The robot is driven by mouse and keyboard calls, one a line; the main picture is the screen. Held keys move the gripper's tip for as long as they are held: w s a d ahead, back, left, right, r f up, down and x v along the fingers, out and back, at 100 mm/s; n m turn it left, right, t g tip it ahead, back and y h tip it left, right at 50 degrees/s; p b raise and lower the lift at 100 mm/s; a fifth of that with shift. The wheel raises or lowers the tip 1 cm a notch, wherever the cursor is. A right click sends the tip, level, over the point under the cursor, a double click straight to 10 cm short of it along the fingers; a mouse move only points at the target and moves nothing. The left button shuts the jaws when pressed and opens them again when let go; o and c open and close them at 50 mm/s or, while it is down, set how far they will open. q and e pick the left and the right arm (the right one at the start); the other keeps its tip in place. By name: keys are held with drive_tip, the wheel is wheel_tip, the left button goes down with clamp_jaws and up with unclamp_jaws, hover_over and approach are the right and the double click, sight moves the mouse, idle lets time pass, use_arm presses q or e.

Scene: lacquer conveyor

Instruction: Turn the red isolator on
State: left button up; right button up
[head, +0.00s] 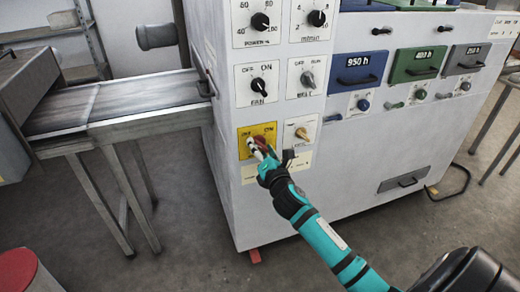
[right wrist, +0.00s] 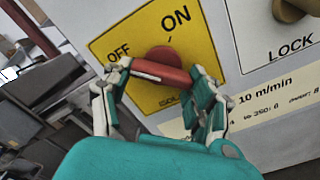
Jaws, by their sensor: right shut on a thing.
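The red isolator is a red knob with a bar handle (right wrist: 160,72) on a yellow plate (right wrist: 108,40) marked OFF at left and ON at right. In the head view the yellow plate (head: 245,140) is low on the white machine front, and the isolator is partly hidden by my right gripper (head: 262,150). In the right wrist view my right gripper (right wrist: 163,78) has one finger at each end of the red bar and is shut on it. The bar lies across the plate; I cannot tell which mark it points to. My left gripper is not in view.
Right of the isolator is a LOCK knob (head: 301,133). The FAN knob (head: 258,86) is above. Blue (head: 361,72) and green (head: 420,63) drawers sit at right. A conveyor (head: 120,102) joins the machine's left side. Floor in front is clear, with a red-topped object (head: 18,268) at lower left.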

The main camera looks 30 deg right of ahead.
drive_tip(key=m+p, duration=0.1)
drive_tip(key=m, duration=0.4)
drive_tip(key=shift+a+r+m+p, duration=0.1)
drive_tip(key=shift+r+m+p, duration=0.05)
drive_tip(key=shift+m+p, duration=0.2)
drive_tip(key=m+p, duration=0.1)
drive_tip(key=m, duration=0.3)
drive_tip(key=shift+r+m, duration=0.1)
drive_tip(key=shift+m, duration=0.15)
drive_tip(key=m+p, duration=0.2)
drive_tip(key=m, duration=0.3)
drive_tip(key=shift+r, duration=0.15)
drive_tip(key=m+p, duration=0.2)
drive_tip(key=m, duration=0.2)
drive_tip(key=shift+s+m, duration=0.1)
drive_tip(key=shift+m, duration=0.2)
idle(0.5)
drive_tip(key=o, duration=1.2)
drive_tip(key=shift+r, duration=0.1)
